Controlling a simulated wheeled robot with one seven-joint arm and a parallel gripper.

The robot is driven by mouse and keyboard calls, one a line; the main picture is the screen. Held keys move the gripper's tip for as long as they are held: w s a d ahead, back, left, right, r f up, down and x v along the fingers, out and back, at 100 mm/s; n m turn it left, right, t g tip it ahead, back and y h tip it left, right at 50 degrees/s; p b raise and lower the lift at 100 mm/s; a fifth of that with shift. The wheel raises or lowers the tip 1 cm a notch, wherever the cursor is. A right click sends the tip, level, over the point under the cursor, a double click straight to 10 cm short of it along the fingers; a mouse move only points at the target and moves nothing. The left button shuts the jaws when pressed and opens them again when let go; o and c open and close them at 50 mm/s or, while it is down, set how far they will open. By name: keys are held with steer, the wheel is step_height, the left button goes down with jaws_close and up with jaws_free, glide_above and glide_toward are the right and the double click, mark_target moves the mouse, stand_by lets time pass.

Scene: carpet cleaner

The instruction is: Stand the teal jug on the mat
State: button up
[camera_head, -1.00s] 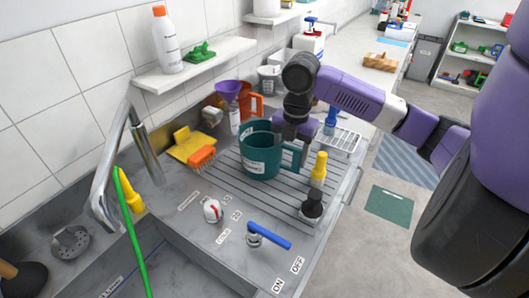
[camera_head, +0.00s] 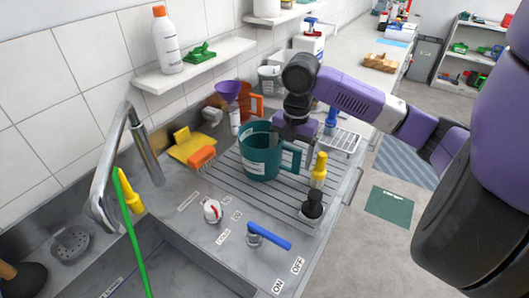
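The teal jug (camera_head: 259,157) stands upright on the ribbed metal drainboard (camera_head: 235,183) beside the sink, with its handle (camera_head: 292,158) toward the right. A pale label is on its side. My gripper (camera_head: 295,139) points down at the jug's back right, close to the rim and handle. The fingertips are partly hidden by the jug, so I cannot tell whether they touch it or are open. On the floor at right lie a flat dark green mat (camera_head: 390,205) and a blue-grey striped mat (camera_head: 406,160); which one the task means is not clear.
A yellow-topped bottle (camera_head: 319,170) and a black-topped item (camera_head: 312,206) stand right of the jug. A purple funnel (camera_head: 228,91), orange jug (camera_head: 252,104), yellow sponge cloth (camera_head: 192,146) and orange brush (camera_head: 202,157) are behind and left. A blue lever (camera_head: 269,236) sits in front.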

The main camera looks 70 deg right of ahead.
steer(key=o, duration=0.3)
steer(key=shift+r, duration=0.1)
steer(key=shift+s+r+p, duration=0.1)
steer(key=shift+r+p, duration=2.5)
steer(key=shift+r, duration=0.8)
